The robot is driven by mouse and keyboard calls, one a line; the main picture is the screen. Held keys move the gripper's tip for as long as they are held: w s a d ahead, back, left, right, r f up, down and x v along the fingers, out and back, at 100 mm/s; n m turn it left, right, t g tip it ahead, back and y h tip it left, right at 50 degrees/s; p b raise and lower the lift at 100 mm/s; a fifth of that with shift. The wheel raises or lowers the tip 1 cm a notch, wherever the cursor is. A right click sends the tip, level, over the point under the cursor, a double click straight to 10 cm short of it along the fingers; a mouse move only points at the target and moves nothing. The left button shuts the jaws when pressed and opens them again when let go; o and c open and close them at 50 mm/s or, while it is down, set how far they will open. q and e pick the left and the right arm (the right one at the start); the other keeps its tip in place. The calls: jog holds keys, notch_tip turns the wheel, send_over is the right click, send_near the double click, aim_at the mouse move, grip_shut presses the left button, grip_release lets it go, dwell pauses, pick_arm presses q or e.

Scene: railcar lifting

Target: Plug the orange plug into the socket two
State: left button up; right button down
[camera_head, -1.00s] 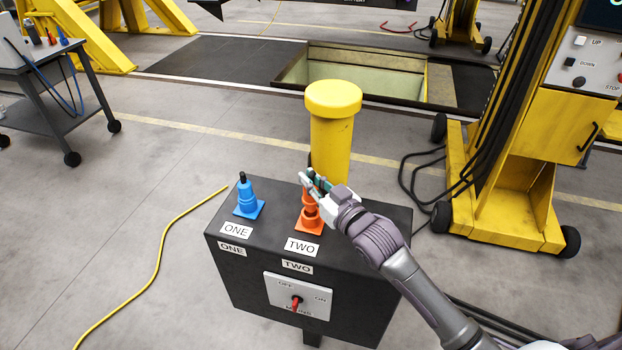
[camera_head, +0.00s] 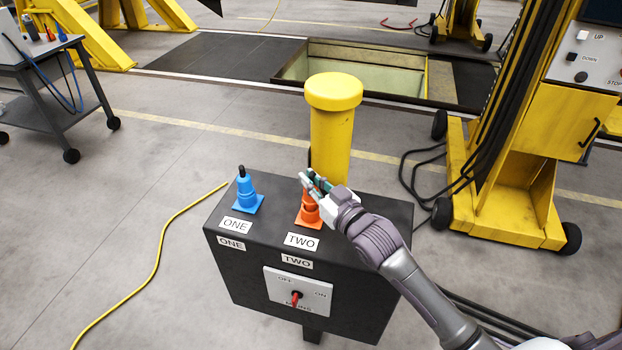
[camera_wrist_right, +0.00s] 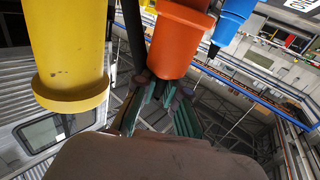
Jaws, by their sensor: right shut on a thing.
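The orange plug (camera_head: 309,203) stands upright at the orange socket two (camera_head: 307,222) on top of the dark box, behind the "TWO" label. How deep it sits is hard to tell. My right gripper (camera_head: 312,184) is shut on its upper end. In the wrist view, which looks upside down, the green-lined fingers (camera_wrist_right: 168,113) close around the dark end of the orange plug (camera_wrist_right: 178,45). The blue plug (camera_head: 245,190) stands in socket one to the left. My left gripper is not in view.
The dark box (camera_head: 345,275) carries a mains switch (camera_head: 296,294) on its front. A yellow bollard (camera_head: 331,130) stands close behind the box. A yellow lifting column (camera_head: 520,210) is at the right, a trolley (camera_head: 45,115) at the left. A yellow cable (camera_head: 155,255) lies on the floor.

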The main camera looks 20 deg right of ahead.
jog(key=shift+f+b, duration=0.55)
jog(key=shift+f, duration=0.4)
jog(key=c, duration=1.2)
grip_release()
jog(key=shift+o, duration=0.2)
jog(key=v, duration=1.2)
